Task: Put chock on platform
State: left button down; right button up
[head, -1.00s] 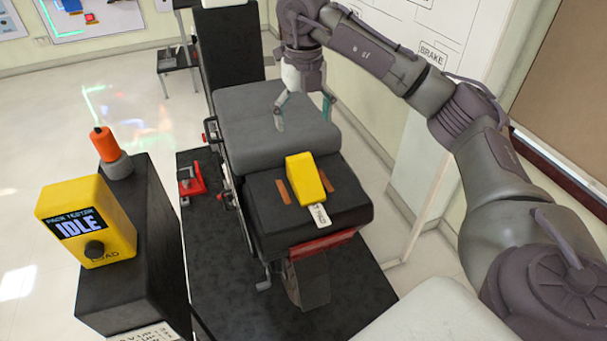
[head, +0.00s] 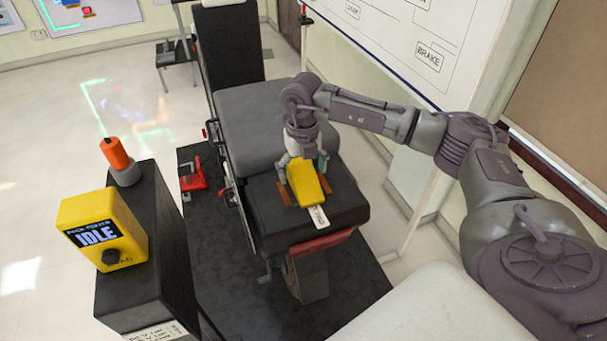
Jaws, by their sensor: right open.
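A yellow block (head: 307,186), which looks like the chock, lies on the black front pad (head: 345,204) of the chair, between two orange-brown strips. A white label (head: 318,216) sticks out at its front end. My right gripper (head: 302,170) is open at the far end of the block, with a finger on each side of it. I cannot tell whether the fingers touch it. A dark flat base (head: 352,279) under the chair looks like the platform. My left gripper is not in view.
A red clamp-like part (head: 194,178) sits on the base, left of the chair. A black stand at left carries a yellow box (head: 102,230) reading IDLE and an orange-topped knob (head: 118,158). A whiteboard stands at right. The base's front right area is clear.

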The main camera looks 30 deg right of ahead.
jog(key=shift+f, duration=0.15)
jog(key=shift+c, duration=0.4)
jog(key=c, duration=1.6)
